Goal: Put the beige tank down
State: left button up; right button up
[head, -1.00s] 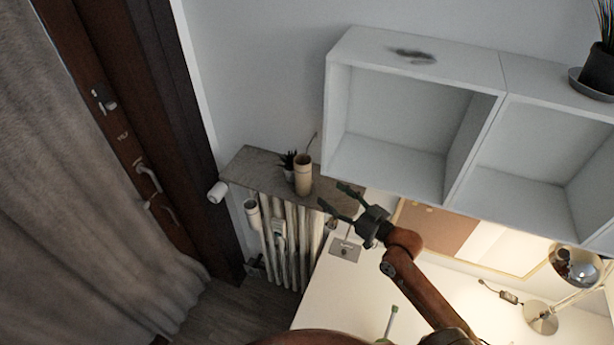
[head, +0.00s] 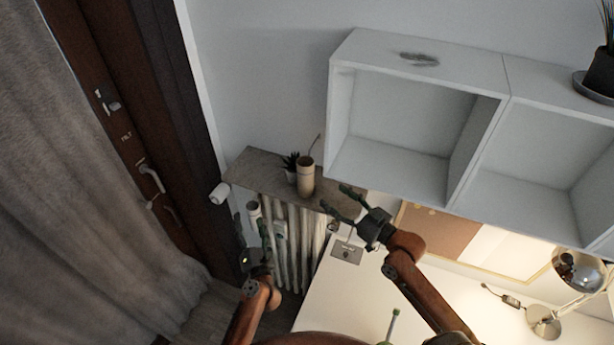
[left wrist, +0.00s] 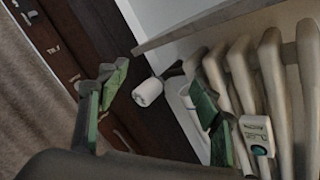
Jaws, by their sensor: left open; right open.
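A beige cylinder (head: 306,178) stands upright on the grey-brown shelf (head: 252,165) above the radiator. A second pale, open-topped cylinder (head: 253,209) is at the radiator's left end; it also shows partly in the left wrist view (left wrist: 184,98), behind a finger. I cannot tell which of the two is the tank. My left gripper (head: 254,238) is open and empty, in front of the radiator's left part and below the second cylinder. Its green-padded fingers are spread in the left wrist view (left wrist: 160,82). My right gripper (head: 336,200) is open and empty, right of the beige cylinder and apart from it.
A small potted plant (head: 291,165) stands left of the beige cylinder. The radiator (head: 293,245) carries a white device (left wrist: 257,135). A white roll (head: 220,193) projects beside the door frame. White cubbies (head: 395,145) hang above the white desk (head: 345,295).

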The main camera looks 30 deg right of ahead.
pick_arm(q)
jog(key=s+d+r+n+h, duration=0.2)
jog(key=s+d+r+n, duration=0.1)
jog(key=d+r, duration=0.55)
jog(key=n+g+h, duration=0.2)
jog(key=g+h, duration=0.1)
send_near(305, 172)
jog(key=x, duration=0.6)
jog(key=shift+d+f, duration=0.1)
jog(key=shift+f, duration=0.2)
jog(key=shift+r+x, duration=0.2)
jog(key=shift+x, duration=2.5)
grip_shut()
